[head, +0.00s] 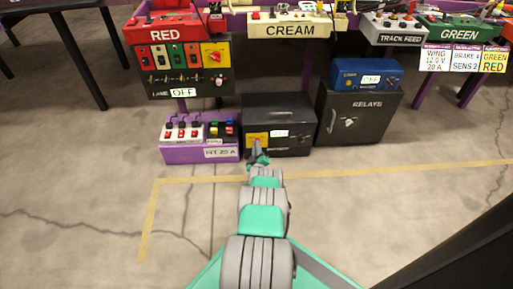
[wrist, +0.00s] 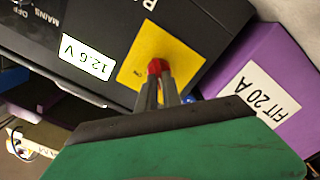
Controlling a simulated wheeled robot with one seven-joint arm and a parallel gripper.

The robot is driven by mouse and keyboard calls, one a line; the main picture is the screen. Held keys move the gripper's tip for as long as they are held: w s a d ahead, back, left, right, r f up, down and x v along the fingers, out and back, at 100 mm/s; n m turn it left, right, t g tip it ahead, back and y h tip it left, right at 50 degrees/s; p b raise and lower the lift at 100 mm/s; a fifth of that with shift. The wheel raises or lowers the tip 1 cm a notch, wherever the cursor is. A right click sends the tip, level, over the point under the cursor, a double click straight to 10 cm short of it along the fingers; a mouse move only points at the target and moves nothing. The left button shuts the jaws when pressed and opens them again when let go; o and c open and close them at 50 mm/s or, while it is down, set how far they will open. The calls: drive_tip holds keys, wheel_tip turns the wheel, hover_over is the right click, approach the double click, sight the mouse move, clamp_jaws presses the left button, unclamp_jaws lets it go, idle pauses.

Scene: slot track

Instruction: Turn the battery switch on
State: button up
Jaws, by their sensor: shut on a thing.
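The battery switch is a red knob (wrist: 154,66) on a yellow plate (wrist: 182,48), which is on the front of a black box (wrist: 112,40) with a white "12.6 V" label (wrist: 87,58). In the head view the black box (head: 295,108) stands on the floor. My gripper (wrist: 156,78) is shut on the red knob, its fingertips close against the plate. The fingers hide part of the knob, so its exact angle is hard to tell. In the head view my gripper (head: 256,153) reaches the box's lower left front and hides the knob.
A purple box (head: 196,154) labelled "FIT 20 A" stands close on the left, a black "RELAYS" box (head: 357,115) on the right. A purple table with several control boxes, including a red one (head: 166,29), is above. The floor in front is clear.

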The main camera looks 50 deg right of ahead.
drive_tip(key=shift+m, duration=0.3)
clamp_jaws()
drive_tip(key=m+b, duration=0.1)
drive_tip(key=m, duration=0.4)
drive_tip(key=m+b, duration=0.1)
drive_tip(key=m, duration=0.5)
drive_tip(key=m+b, duration=0.1)
drive_tip(key=m, duration=0.5)
drive_tip(key=shift+s+d+b, duration=0.3)
drive_tip(key=shift+s, duration=0.05)
drive_tip(key=shift+m, duration=0.3)
drive_tip(key=o, duration=0.7)
unclamp_jaws()
drive_tip(key=shift+c, duration=0.2)
